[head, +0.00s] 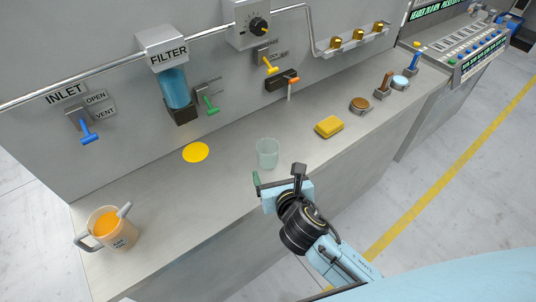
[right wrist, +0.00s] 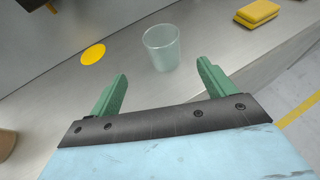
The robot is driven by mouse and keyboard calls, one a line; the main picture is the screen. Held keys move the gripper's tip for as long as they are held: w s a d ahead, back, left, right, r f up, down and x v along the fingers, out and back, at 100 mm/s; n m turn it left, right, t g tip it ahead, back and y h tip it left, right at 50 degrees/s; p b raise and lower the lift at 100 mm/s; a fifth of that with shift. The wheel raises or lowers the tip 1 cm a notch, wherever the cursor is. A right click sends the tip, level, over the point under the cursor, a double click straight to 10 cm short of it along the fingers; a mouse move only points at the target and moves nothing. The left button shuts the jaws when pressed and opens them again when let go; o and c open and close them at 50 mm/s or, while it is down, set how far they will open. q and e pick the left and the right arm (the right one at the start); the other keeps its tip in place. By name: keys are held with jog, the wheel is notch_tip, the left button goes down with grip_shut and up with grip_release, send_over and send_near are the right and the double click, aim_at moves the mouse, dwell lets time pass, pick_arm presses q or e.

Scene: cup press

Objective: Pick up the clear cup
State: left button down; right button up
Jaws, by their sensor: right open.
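The clear cup (head: 267,153) is a greenish see-through tumbler standing upright on the grey counter (head: 225,172). In the right wrist view the clear cup (right wrist: 162,47) stands ahead of the fingertips, roughly between their lines. My right gripper (head: 277,178) is just in front of the cup on its near side, open and empty. Its two green fingers show apart in the right wrist view (right wrist: 162,72), with the cup just beyond them and apparently not touched. My left gripper is not in view.
A yellow disc (head: 195,152) lies left of the cup. A yellow sponge (head: 329,126) lies to its right. A jug (head: 112,229) with orange liquid stands at the counter's left end. The filter (head: 172,88) and levers are on the wall behind. Counter around the cup is clear.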

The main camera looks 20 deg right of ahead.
jog(key=b, duration=0.1)
send_near(266, 146)
jog(key=shift+w+a+f, duration=0.3)
jog(key=shift+w+f, duration=0.2)
jog(key=shift+w, duration=0.2)
jog(key=shift+d+r+b+x, duration=0.15)
jog(key=shift+b+x, duration=0.15)
jog(key=shift+x, duration=1.05)
jog(key=shift+d+r+b+x, duration=0.1)
jog(key=shift+b+x, duration=0.15)
jog(key=shift+x, duration=1.1)
jog(key=shift+w, duration=0.1)
jog(key=c, duration=1.1)
